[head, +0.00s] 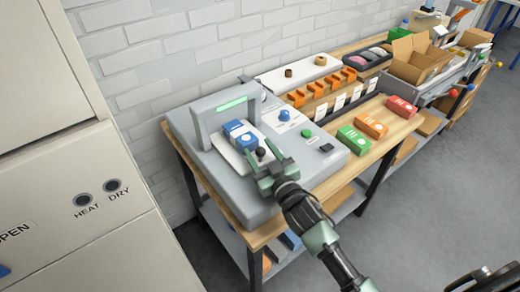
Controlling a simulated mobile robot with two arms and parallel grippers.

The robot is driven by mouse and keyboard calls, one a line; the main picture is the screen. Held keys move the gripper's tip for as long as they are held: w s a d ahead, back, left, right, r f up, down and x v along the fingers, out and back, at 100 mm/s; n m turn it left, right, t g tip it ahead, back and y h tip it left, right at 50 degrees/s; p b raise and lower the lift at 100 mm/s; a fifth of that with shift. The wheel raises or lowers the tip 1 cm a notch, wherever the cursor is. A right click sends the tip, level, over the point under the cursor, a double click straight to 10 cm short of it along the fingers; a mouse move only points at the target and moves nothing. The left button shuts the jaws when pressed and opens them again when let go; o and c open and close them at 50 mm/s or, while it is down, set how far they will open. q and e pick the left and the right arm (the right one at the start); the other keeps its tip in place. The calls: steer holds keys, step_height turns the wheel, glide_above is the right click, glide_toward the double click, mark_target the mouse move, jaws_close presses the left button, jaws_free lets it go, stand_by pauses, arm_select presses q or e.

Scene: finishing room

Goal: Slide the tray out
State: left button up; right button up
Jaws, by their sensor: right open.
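The light grey tray (236,156) sits in a grey bench machine (193,128), partly under its arch with a lit green strip. A dark round knob (261,153) shows at the tray's near right side. My right gripper (263,158) is open, with its green fingers beside the knob, one on each side as far as I can see. Whether they touch it, I cannot tell.
Green, orange and red boxes (370,125) stand on the wooden bench right of the machine. Orange holders (322,88) and a cardboard box (417,60) are behind. A beige cabinet (75,190) with HEAT and DRY buttons stands at left. The floor in front is clear.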

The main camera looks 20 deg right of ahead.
jaws_close()
stand_by(1.4)
